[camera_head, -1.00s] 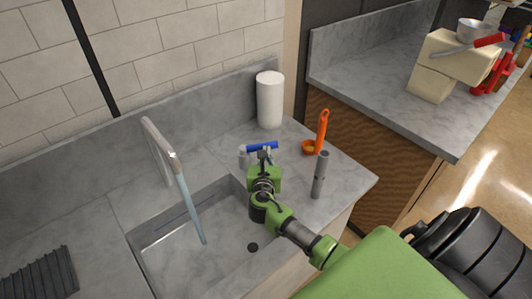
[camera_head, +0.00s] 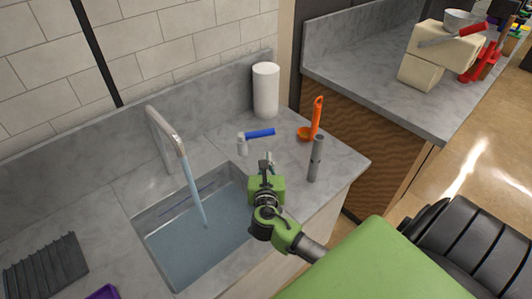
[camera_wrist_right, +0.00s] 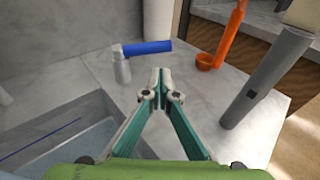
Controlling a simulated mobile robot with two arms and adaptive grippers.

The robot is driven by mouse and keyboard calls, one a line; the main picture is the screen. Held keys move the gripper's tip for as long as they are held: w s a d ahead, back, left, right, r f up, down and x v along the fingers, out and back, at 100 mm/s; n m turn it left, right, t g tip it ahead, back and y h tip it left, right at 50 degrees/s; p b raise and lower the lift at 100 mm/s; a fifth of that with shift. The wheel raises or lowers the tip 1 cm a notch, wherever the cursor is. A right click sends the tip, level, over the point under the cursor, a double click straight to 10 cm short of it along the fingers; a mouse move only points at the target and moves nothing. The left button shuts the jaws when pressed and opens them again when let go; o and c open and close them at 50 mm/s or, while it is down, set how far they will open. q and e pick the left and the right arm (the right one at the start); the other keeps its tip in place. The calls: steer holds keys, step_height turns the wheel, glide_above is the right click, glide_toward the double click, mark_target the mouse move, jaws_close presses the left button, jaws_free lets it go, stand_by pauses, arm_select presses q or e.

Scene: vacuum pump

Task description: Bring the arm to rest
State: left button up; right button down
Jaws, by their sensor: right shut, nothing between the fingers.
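My right arm reaches in from the lower right in the head view. Its green and black gripper (camera_head: 266,163) is above the right edge of the sink, fingers pointing toward the counter's back. In the wrist view the fingers (camera_wrist_right: 159,84) meet at their tips, with nothing between them. They are apart from the small white-grey bottle (camera_head: 242,145) and the blue cylindrical item (camera_head: 260,133) on the counter beyond. The left gripper is not in view.
A faucet (camera_head: 168,135) runs water into the sink (camera_head: 165,262), which holds water. A grey cylinder (camera_head: 316,158), an orange scoop (camera_head: 316,120) and a white roll (camera_head: 265,90) stand on the counter. A ribbed dark mat (camera_head: 45,265) and part of a purple item (camera_head: 102,292) are at lower left.

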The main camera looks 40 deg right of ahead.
steer(key=s+a+f+m+g+y, duration=0.1)
steer(key=s+a+f+m, duration=0.1)
steer(key=s+m, duration=0.2)
steer(key=s+a+f+m+g+y, duration=0.1)
steer(key=s+a+f+m+g, duration=0.1)
steer(key=s+m, duration=0.3)
steer(key=s+a+f+m+g+y, duration=0.1)
steer(key=s+a+f+m+g, duration=0.1)
steer(key=s+m, duration=0.3)
steer(key=shift+f+m+y, duration=0.3)
steer(key=shift+y, duration=0.1)
steer(key=s+a+m+g+y, duration=0.4)
steer(key=s+a+m+y, duration=0.2)
steer(key=s+a+m, duration=0.7)
step_height(320, 180, down, 26)
steer(key=s+d+n+g, duration=0.1)
steer(key=s, duration=0.1)
steer(key=s+d+f+g+b, duration=0.1)
steer(key=s+d+f, duration=0.2)
steer(key=s+f, duration=1.4)
steer(key=shift+s+f+n, duration=0.15)
steer(key=shift+s+n, duration=0.15)
